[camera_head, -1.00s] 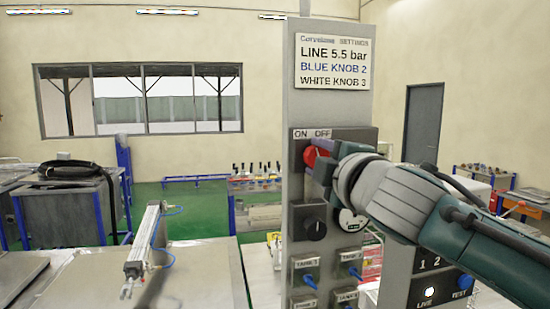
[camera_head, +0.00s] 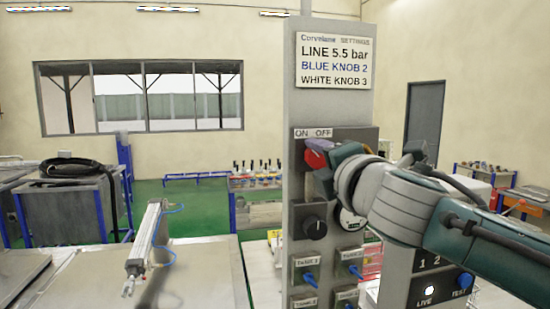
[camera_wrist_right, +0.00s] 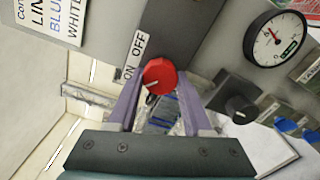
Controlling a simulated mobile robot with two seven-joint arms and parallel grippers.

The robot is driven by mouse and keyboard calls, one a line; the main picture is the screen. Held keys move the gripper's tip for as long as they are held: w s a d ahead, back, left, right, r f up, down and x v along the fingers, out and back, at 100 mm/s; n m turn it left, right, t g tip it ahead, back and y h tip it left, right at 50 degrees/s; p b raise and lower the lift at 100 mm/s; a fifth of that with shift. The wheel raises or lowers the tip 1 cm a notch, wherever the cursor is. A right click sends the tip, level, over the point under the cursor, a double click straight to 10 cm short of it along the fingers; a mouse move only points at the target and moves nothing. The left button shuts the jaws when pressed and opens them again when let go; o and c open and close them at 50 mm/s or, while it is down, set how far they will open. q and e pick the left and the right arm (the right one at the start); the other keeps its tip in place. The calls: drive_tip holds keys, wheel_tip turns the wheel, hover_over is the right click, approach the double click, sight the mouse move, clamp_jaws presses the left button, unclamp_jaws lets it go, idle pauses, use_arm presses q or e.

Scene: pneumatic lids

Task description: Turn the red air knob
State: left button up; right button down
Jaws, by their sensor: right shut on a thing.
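The red air knob (camera_head: 316,158) sits on the dark plate of the grey post, below the ON and OFF labels (camera_head: 312,133). It also shows in the right wrist view (camera_wrist_right: 160,74), with a white mark on its face. My right gripper (camera_head: 322,170) reaches in from the right and is shut on the knob. In the right wrist view its two purple fingers (camera_wrist_right: 162,84) lie on either side of the knob. The fingers hide part of the knob in the head view. My left gripper is not in view.
A black knob (camera_head: 314,228) is below the red one. A round gauge (camera_wrist_right: 276,39) is beside it, partly hidden by my right arm in the head view. Blue tank valves (camera_head: 310,278) are lower on the post. A pneumatic cylinder (camera_head: 145,240) lies on the bench at left.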

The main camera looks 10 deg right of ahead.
drive_tip(key=shift+c, duration=1.6)
unclamp_jaws()
drive_tip(key=shift+s, duration=0.15)
drive_tip(key=shift+s, duration=0.3)
drive_tip(key=s+b, duration=0.2)
drive_tip(key=s, duration=0.7)
drive_tip(key=shift+d+b, duration=0.15)
drive_tip(key=shift+b, duration=0.15)
